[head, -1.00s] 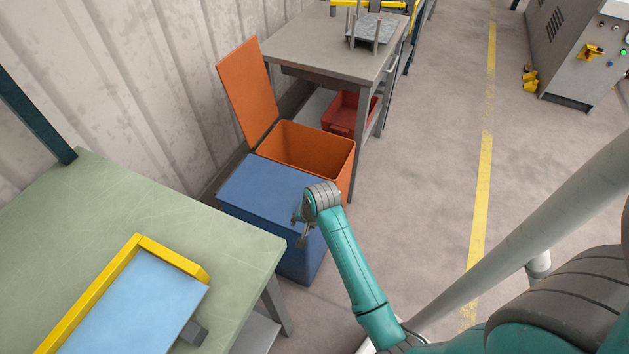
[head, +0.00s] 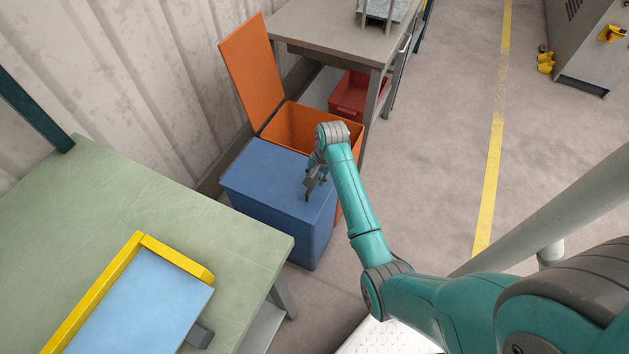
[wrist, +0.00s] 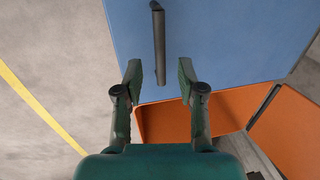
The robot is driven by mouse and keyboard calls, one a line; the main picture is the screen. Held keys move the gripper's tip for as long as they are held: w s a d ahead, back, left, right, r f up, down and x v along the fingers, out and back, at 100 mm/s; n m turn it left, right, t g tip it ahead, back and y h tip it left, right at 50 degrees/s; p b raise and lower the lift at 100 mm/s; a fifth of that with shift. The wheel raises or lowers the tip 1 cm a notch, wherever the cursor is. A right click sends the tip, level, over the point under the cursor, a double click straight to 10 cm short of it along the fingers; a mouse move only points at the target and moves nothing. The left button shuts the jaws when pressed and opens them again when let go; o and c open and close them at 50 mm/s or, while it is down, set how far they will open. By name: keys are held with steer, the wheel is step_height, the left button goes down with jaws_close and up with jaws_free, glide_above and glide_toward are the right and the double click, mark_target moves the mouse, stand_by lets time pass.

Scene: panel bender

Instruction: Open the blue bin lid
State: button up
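The blue bin (head: 290,232) stands on the floor between the green table and the orange bin, with its flat blue lid (head: 262,180) shut. A dark bar handle (wrist: 159,45) lies on the blue lid in the wrist view. My gripper (head: 313,190) is over the right part of the lid. In the wrist view my gripper (wrist: 160,80) is open, its two fingers spread apart. The near end of the handle lies between the fingertips in that picture. I cannot tell how high the fingers are above it.
The orange bin (head: 287,128) behind has its lid (head: 253,72) standing open. A green table (head: 90,205) with a yellow-edged blue tray (head: 205,273) is at left. A grey table (head: 335,32) with a red crate (head: 352,97) below is behind.

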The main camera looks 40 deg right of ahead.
mark_target(314, 184)
steer(key=shift+w+a+f, duration=0.1)
steer(key=shift+w+f, duration=0.05)
steer(key=shift+f, duration=0.7)
steer(key=shift+w+a+f, duration=0.1)
steer(key=shift+w+f, duration=0.05)
steer(key=shift+f, duration=0.7)
jaws_close()
